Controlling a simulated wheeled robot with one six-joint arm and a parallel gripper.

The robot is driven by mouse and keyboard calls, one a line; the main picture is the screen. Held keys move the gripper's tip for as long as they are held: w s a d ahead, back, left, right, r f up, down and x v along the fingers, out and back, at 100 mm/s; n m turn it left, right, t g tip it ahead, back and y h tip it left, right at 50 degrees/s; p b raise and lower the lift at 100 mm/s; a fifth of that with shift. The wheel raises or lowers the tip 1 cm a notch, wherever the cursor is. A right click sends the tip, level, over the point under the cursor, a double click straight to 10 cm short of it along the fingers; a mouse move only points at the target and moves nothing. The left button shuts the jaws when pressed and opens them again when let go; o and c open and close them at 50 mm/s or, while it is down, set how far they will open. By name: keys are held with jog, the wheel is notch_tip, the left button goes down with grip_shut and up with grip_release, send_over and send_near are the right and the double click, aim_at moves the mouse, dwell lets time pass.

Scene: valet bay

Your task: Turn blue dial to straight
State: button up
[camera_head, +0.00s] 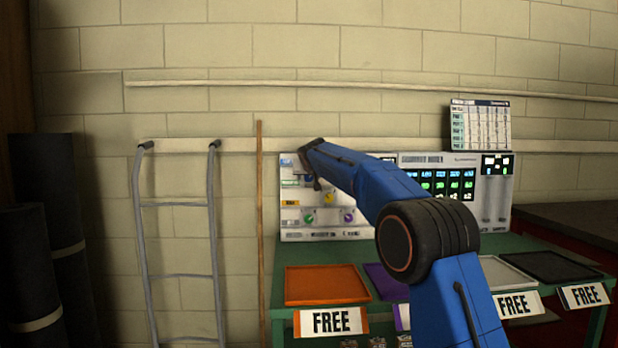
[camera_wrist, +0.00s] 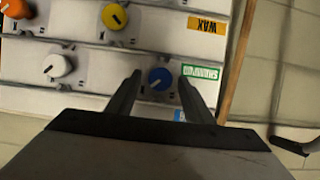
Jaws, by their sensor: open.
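The blue dial (camera_wrist: 161,78) is on the white panel, between the two fingers of my gripper (camera_wrist: 158,80) in the wrist view. The fingers are open, one on each side of the dial; I cannot tell whether either touches it. The dial's small white pointer mark slants toward the lower left in that view. A green label (camera_wrist: 201,72) sits just right of the dial, partly behind the right finger. In the head view my arm reaches to the upper left of the control panel (camera_head: 291,222), and the area around the blue dial is largely hidden by my gripper.
Near the blue dial are a white dial (camera_wrist: 57,67), a yellow dial (camera_wrist: 115,16) and an orange dial (camera_wrist: 15,8). An orange tray (camera_head: 325,284) lies on the green bench below the panel. A wooden pole (camera_head: 260,230) and a metal ladder (camera_head: 180,204) stand left.

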jog(key=c, duration=1)
jog(key=shift+a, duration=0.1)
jog(key=n+h, duration=0.1)
jog(key=n, duration=0.1)
jog(key=n+h, duration=0.2)
jog(key=n+t+h, duration=0.1)
jog(key=n, duration=0.1)
jog(key=shift+a+f+n, duration=0.2)
jog(key=shift+a+n, duration=0.2)
jog(key=n+t+h, duration=0.1)
jog(key=n+h, duration=0.1)
jog(key=n, duration=0.1)
jog(key=shift+a+f, duration=0.1)
jog(key=shift+f, duration=0.1)
jog(key=shift+f+n+t+h, duration=0.2)
jog(key=shift+n+t+h, duration=0.3)
jog(key=shift+n, duration=1.3)
